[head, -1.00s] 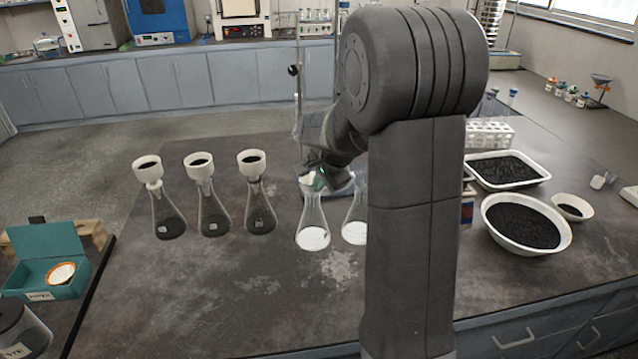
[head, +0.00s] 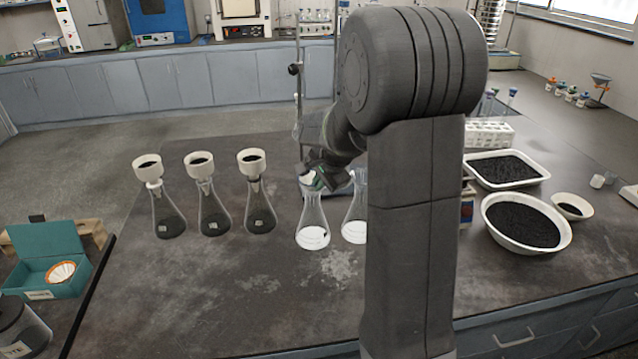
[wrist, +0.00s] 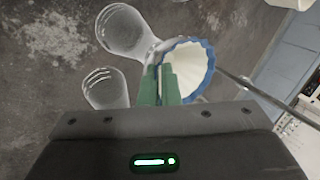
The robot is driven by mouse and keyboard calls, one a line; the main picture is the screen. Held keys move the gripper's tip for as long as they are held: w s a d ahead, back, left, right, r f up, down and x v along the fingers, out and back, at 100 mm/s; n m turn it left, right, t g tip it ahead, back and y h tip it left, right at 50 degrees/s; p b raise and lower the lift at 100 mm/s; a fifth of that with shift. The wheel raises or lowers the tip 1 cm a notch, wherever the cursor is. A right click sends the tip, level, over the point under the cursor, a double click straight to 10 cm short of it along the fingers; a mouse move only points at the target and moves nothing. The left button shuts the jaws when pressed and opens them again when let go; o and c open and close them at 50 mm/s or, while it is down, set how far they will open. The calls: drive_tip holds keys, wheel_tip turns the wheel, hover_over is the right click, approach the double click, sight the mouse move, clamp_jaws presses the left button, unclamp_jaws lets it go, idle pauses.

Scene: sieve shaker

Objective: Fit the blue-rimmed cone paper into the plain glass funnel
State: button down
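The blue-rimmed cone paper (wrist: 190,70) is white, with its open mouth facing the wrist camera. My gripper (wrist: 160,78), with green fingers, is shut on the paper's near edge. In the head view my gripper (head: 316,182) is just above the mouth of a clear flask (head: 312,225), where a pale patch of paper partly shows. A second clear flask (head: 355,222) stands to its right, partly behind my arm. Both flasks also show in the wrist view, left of the fingers. I cannot make out the plain glass funnel clearly, nor whether the paper touches it.
Three dark-filled flasks with white funnels (head: 200,165) stand to the left. A teal box (head: 45,258) at far left holds an orange-rimmed paper (head: 60,272). A tray (head: 505,170) and bowl (head: 525,222) of black grains are at right. The front middle of the bench is clear.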

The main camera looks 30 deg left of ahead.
drive_tip(key=shift+s+d+f+b, duration=0.15)
drive_tip(key=shift+d+f+b, duration=0.05)
drive_tip(key=shift+f, duration=0.4)
drive_tip(key=shift+s+d+f+b, duration=0.15)
drive_tip(key=shift+f+b, duration=0.05)
drive_tip(key=shift+f, duration=0.35)
idle(1.2)
drive_tip(key=c, duration=1.7)
unclamp_jaws()
drive_tip(key=shift+r, duration=0.1)
drive_tip(key=shift+o, duration=0.6)
drive_tip(key=shift+w+a+r+p, duration=0.1)
drive_tip(key=shift+w+r+p, duration=0.05)
drive_tip(key=shift+r+p, duration=0.6)
drive_tip(key=shift+w+a+r+p, duration=0.1)
drive_tip(key=shift+r+p, duration=0.5)
drive_tip(key=shift+r, duration=0.15)
drive_tip(key=shift+r+p, duration=1.1)
drive_tip(key=shift+r, duration=0.55)
